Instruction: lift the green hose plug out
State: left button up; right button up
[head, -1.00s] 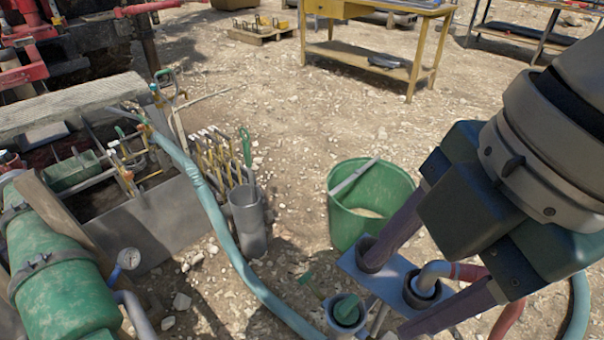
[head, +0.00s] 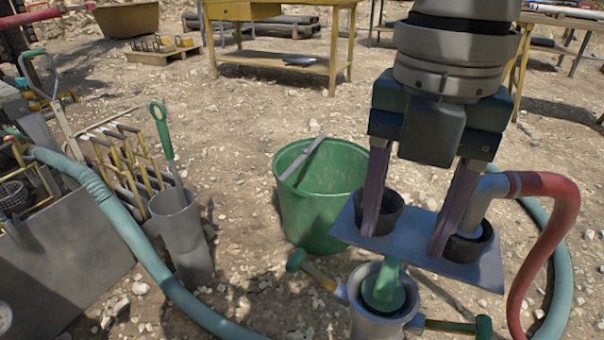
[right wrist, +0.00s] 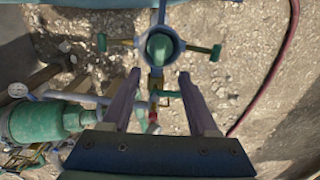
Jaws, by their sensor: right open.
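The green hose plug (head: 384,292) sits in the mouth of a grey round coupling (head: 362,325) at the bottom of the head view. A green-ended side handle sticks out on each side of the coupling. The right wrist view shows the plug (right wrist: 159,46) from above, just beyond the fingertips and roughly centred between them. My right gripper (head: 405,240) is open, fingers pointing down above the plug, with nothing between them. In the head view its fingers overlap a grey plate; I cannot tell whether they touch it. My left gripper is out of view.
The grey plate (head: 345,222) with two black sockets stands behind the coupling; a red hose (head: 545,250) leads from its right socket. A green bucket (head: 310,225), a grey tube (head: 182,240) with a green-handled tool, and a teal hose (head: 130,225) are nearby. A yellow table stands behind.

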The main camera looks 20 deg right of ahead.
aim_at(388, 277)
notch_tip(388, 277, down, 3)
jog(key=shift+r+b, duration=0.15)
jog(key=shift+b, duration=0.25)
notch_tip(388, 277, down, 5)
jog(key=b, duration=0.3)
jog(key=shift+w+r, duration=0.1)
grip_shut()
